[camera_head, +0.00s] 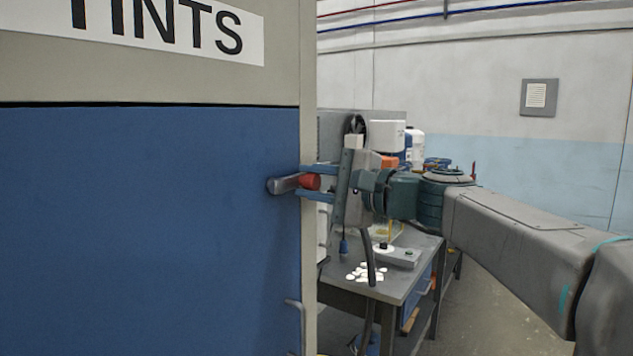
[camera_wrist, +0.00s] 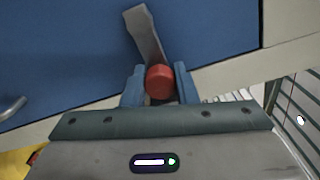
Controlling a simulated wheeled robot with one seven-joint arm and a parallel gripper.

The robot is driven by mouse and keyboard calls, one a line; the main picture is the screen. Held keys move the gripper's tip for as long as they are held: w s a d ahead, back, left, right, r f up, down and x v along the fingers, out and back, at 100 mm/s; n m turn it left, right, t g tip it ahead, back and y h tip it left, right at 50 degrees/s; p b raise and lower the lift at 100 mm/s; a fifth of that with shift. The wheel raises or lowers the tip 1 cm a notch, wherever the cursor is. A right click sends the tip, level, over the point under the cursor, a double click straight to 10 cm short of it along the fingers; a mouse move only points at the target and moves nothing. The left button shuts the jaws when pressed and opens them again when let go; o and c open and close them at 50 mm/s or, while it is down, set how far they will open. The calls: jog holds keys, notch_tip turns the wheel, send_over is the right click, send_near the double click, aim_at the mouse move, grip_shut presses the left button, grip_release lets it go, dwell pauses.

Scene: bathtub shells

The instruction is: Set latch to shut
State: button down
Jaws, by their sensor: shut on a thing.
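The latch (camera_head: 287,184) is a grey metal lever with a red knob (camera_head: 311,181) on its end. It sits on the right edge of a blue cabinet door (camera_head: 150,220). In the wrist view the grey lever (camera_wrist: 146,36) runs up and slightly left from the red knob (camera_wrist: 159,82). My gripper (camera_head: 315,183) has blue fingers and comes in from the right. In the wrist view my gripper (camera_wrist: 159,86) has one finger on each side of the red knob and is shut on it.
The cabinet has a grey frame (camera_head: 308,270) and a sign ending in "INTS" (camera_head: 200,28). A second handle (camera_head: 294,304) is lower on the cabinet. A workbench (camera_head: 400,285) with containers and a pile of white discs (camera_head: 365,273) stands behind my gripper. Open floor shows at the lower right.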

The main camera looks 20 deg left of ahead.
jog(key=shift+f, duration=0.1)
jog(key=c, duration=1.1)
grip_release()
jog(key=shift+c, duration=0.2)
jog(key=shift+d, duration=0.1)
jog(key=b+v, duration=0.2)
jog(key=v, duration=1.1)
jog(key=shift+d, duration=0.3)
jog(key=shift+s, duration=0.1)
